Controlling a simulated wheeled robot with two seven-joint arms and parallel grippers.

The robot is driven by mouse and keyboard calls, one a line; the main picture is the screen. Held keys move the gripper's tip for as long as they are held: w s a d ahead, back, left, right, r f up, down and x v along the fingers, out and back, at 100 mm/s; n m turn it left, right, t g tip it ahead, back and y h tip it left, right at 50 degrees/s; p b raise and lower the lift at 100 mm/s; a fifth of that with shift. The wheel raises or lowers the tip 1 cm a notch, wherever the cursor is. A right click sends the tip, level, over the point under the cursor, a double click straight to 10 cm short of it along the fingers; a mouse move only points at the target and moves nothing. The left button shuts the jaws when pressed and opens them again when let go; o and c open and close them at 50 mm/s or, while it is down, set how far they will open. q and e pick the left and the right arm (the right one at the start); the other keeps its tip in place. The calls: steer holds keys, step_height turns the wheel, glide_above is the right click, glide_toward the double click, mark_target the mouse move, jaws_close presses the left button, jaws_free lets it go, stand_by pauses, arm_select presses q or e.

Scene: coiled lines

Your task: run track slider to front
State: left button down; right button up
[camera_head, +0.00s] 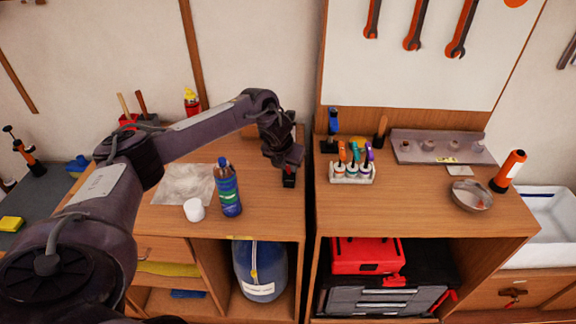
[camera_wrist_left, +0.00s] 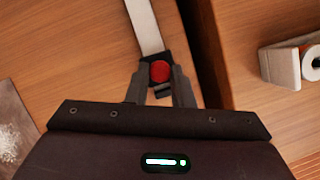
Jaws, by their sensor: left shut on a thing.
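The track slider (camera_wrist_left: 160,72) is a small dark block with a round red top, seen in the left wrist view between my left fingers. It sits on a pale straight track (camera_wrist_left: 146,28) that runs up to the top edge of that view. In the head view the slider (camera_head: 289,181) shows just below my left gripper (camera_head: 287,170), near the right edge of the left cabinet top. My left gripper is shut on the slider. My arm and gripper hide the track in the head view. My right gripper is not in view.
A blue bottle (camera_head: 228,188) and a white cup (camera_head: 194,210) stand left of the gripper. A narrow gap separates the two cabinets. A rack of coloured tools (camera_head: 352,172) stands on the right cabinet (camera_head: 400,212). The left cabinet top in front of the slider is clear.

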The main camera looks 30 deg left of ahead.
arm_select(q)
steer(key=shift+w+a+r, duration=0.1)
steer(key=shift+w+a, duration=0.05)
steer(key=shift+w, duration=0.1)
steer(key=c, duration=1.3)
jaws_free()
steer(key=shift+o, duration=0.2)
steer(key=shift+s, duration=0.1)
steer(key=b+v, duration=0.1)
steer(key=v, duration=0.6)
steer(key=shift+r, duration=0.35)
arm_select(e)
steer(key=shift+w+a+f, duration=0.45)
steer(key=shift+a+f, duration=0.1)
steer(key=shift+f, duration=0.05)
arm_select(q)
steer(key=shift+s, duration=0.15)
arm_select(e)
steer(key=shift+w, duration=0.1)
